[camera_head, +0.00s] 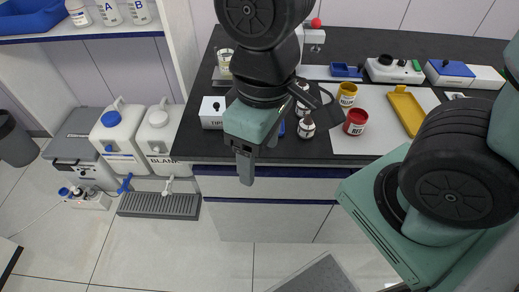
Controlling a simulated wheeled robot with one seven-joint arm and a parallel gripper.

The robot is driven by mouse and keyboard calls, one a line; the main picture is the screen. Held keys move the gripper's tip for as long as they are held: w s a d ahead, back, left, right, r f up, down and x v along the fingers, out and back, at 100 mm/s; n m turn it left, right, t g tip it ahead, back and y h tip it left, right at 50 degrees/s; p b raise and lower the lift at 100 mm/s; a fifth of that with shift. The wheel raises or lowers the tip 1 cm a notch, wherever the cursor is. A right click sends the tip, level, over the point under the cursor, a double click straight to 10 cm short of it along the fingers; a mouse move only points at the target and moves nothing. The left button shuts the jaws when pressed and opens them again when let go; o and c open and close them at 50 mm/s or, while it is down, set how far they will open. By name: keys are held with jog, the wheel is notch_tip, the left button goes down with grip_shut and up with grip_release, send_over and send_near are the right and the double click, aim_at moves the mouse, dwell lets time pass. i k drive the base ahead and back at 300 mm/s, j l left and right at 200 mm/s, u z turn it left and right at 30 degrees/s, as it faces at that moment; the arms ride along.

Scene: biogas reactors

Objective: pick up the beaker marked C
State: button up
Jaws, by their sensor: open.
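No beaker with a readable C shows. On the shelf at the top left stand a container marked A (111,12), one marked B (140,11) and a white container (78,12) whose label I cannot read; their tops are cut off. A clear glass vessel (224,60) stands at the back left of the black bench, with no legible letter. My gripper (246,165) is open and empty, pointing down in front of the bench's front edge. My arm hides part of the bench behind it.
Jerrycans (117,130) stand lower left.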

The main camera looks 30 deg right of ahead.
aim_at(227, 63)
jog(key=i+j+z, duration=0.4)
jog(key=j, duration=0.2)
jog(key=j+z, duration=0.2)
jog(key=i+j+z, duration=0.25)
jog(key=j, duration=0.2)
jog(key=j+z, duration=0.2)
jog(key=j, duration=0.15)
